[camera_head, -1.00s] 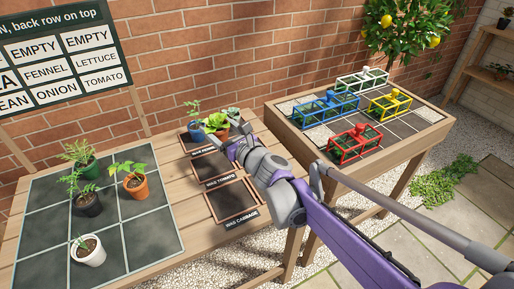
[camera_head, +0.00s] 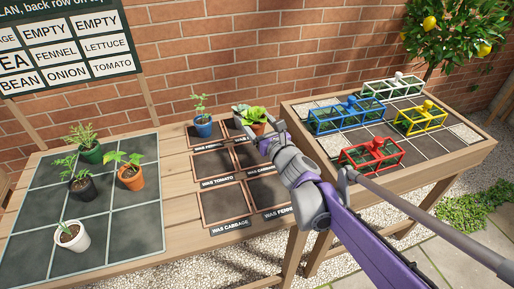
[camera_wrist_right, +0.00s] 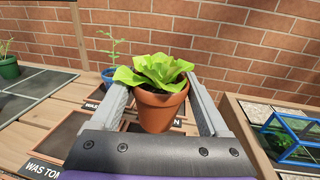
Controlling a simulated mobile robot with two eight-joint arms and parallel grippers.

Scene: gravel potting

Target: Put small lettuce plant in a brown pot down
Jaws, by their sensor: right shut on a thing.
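The lettuce plant (camera_head: 255,114), with bright green leaves, stands upright in its orange-brown pot (camera_head: 258,128). It also shows in the right wrist view (camera_wrist_right: 158,108), between the two fingers. My right gripper (camera_head: 256,119) is shut on the pot, at the back right of the row of marked squares. The pot hides most of the square and label behind it, and I cannot tell whether its base touches the table. My left gripper is not in view.
A blue pot with a seedling (camera_head: 203,126) stands just left of the lettuce. Empty framed squares (camera_head: 221,204) lie in front. Several potted plants stand on the dark grid mat (camera_head: 115,246) at left. Coloured wire cages (camera_head: 372,154) stand on the right-hand table.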

